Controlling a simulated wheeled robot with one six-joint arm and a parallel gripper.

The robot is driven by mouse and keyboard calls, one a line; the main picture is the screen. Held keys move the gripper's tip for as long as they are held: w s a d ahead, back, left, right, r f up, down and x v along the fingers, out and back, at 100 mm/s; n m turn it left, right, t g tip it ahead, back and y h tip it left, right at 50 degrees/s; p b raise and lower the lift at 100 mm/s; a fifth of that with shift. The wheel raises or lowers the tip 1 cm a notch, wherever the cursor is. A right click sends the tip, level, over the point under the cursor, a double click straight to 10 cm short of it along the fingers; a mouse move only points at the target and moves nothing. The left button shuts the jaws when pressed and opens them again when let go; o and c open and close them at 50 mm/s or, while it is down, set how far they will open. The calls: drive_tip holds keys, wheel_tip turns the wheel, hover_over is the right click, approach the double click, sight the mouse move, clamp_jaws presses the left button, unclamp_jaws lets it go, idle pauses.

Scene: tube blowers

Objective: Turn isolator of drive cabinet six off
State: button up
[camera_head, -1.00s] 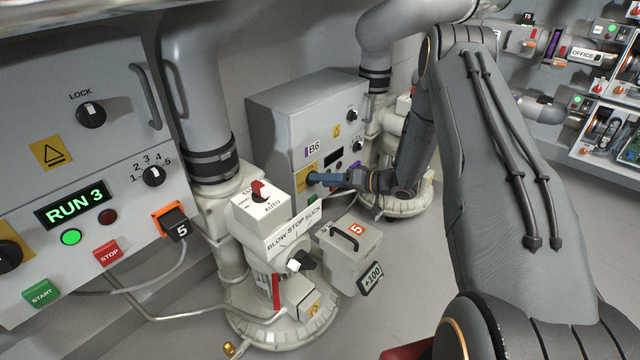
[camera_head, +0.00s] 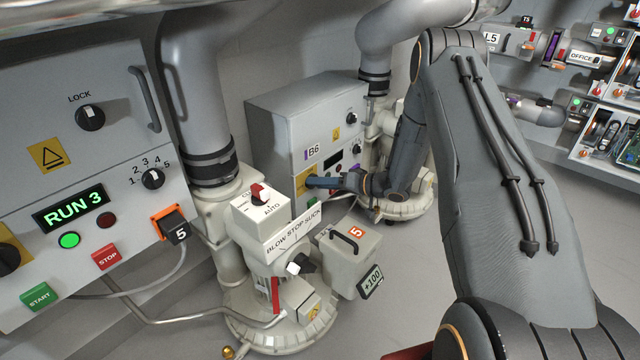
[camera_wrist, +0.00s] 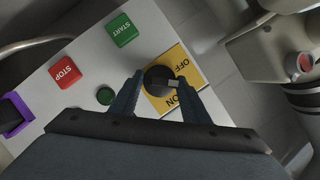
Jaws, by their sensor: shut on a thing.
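Drive cabinet B6 (camera_head: 285,125) stands in the middle of the head view, with its front facing right. Its isolator is a black round knob (camera_wrist: 158,78) on a yellow plate (camera_wrist: 186,66) marked OFF and ON, seen upside down in the wrist view. My gripper (camera_wrist: 156,90) is shut on the knob, one blue finger on each side. A light pointer mark on the knob shows toward the right finger. In the head view my gripper (camera_head: 322,182) reaches the cabinet front from the right and hides the knob.
Beside the isolator are a green START button (camera_wrist: 121,30), a red STOP button (camera_wrist: 65,70) and a dark green lamp (camera_wrist: 105,96). A purple-framed connector (camera_wrist: 14,115) is at left. A blower (camera_head: 285,300) with a grey box (camera_head: 350,250) stands nearer in the head view.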

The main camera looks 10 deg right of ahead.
drive_tip(key=shift+s+a+r, duration=0.1)
drive_tip(key=shift+s+a+n+t+h+p, duration=0.1)
drive_tip(key=shift+n+t+h+p, duration=0.3)
drive_tip(key=shift+n+h+p, duration=0.95)
drive_tip(key=shift+s+a+n+t+h+p, duration=0.1)
drive_tip(key=shift+n+t+h+p, duration=0.35)
drive_tip(key=shift+n+p, duration=1.7)
drive_tip(key=shift+m+p, duration=0.4)
drive_tip(key=shift+p, duration=0.15)
drive_tip(key=o, duration=1)
